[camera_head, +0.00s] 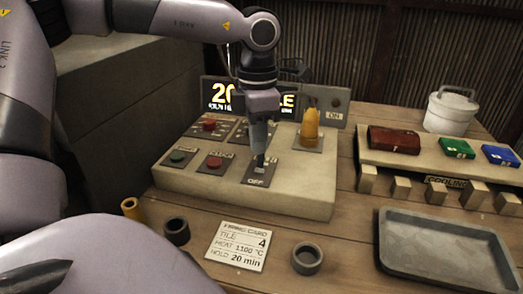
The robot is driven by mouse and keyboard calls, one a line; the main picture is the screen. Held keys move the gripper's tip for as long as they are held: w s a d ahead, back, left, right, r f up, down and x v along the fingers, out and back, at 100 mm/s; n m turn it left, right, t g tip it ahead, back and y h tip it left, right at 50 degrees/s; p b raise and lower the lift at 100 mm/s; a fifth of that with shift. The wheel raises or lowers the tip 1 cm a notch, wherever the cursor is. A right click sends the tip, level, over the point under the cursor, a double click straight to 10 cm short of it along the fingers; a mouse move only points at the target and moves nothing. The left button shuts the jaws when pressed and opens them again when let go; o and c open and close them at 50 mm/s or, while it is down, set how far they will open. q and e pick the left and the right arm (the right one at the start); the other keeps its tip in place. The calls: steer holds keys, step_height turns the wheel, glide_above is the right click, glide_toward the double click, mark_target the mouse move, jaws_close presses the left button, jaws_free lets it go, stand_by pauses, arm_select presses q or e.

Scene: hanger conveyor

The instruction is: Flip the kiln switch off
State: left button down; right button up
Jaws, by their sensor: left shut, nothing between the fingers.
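The kiln switch (257,177) is on a plate marked OFF at the front of the stone-coloured control panel (305,196). My left gripper (260,160) points straight down over this switch, with its fingertips shut, empty and at or just above the switch's lever. I cannot tell whether they touch. The fingers hide part of the switch and its upper label, so its position is unclear. A display (222,95) behind is partly covered by my left arm.
A yellow lever (310,125) stands on the panel right of my left gripper. Red buttons (214,162) and a green button (178,156) are to the left. A firing card (238,246), dark rings (307,259) and a grey tray (445,250) lie in front. A cooling rack (425,158) is right.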

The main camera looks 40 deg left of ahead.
arm_select(q)
steer(key=shift+f+b, duration=1.1)
steer(key=shift+f, duration=0.2)
stand_by(0.4)
steer(key=shift+f+b, duration=0.35)
steer(key=shift+f, duration=0.05)
steer(key=shift+r+p, duration=0.65)
steer(key=shift+r, duration=0.25)
step_height(320, 180, up, 5)
steer(key=p, duration=0.3)
steer(key=shift+r, duration=0.15)
